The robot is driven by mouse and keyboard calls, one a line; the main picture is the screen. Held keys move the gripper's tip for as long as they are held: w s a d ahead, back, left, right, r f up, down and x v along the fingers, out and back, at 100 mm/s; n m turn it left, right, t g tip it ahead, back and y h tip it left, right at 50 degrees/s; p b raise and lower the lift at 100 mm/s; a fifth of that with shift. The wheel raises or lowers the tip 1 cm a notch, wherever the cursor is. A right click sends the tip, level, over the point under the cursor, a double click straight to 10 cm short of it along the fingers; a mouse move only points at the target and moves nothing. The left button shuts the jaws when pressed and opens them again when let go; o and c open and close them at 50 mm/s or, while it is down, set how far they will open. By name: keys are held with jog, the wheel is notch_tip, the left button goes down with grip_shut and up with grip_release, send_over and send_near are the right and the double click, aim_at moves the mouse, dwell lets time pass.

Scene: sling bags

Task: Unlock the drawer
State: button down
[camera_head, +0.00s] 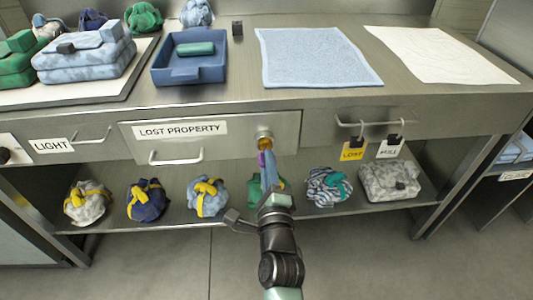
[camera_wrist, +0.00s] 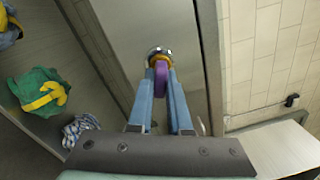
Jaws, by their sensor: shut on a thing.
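The drawer labelled LOST PROPERTY (camera_head: 225,138) is closed under the steel counter. Its round lock (camera_head: 265,135) is at the right end of its front and also shows in the wrist view (camera_wrist: 158,51). My gripper (camera_head: 267,166) is in front of the lock, its blue fingers (camera_wrist: 160,88) shut on a key with a purple head (camera_wrist: 161,80). A yellow-orange part (camera_wrist: 160,60) lies between the purple head and the lock. The key's tip is hidden, so I cannot tell how deep it sits or whether it has turned.
The drawer handle (camera_head: 176,157) sticks out to the left. A rail (camera_head: 375,123) at right carries a yellow tag (camera_head: 352,151) and a white tag (camera_head: 390,149). Several wrapped bundles sit on the lower shelf (camera_head: 110,224). A blue tray (camera_head: 187,77) stands on the counter.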

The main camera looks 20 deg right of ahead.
jog(key=m, duration=0.3)
jog(key=shift+p, duration=0.35)
jog(key=m, duration=0.3)
jog(key=shift+m, duration=0.4)
jog(key=m+p, duration=0.1)
jog(key=m, duration=0.2)
jog(key=shift+m, duration=0.4)
jog(key=m, duration=0.3)
jog(key=shift+c, duration=0.6)
grip_release()
jog(key=shift+m, duration=0.3)
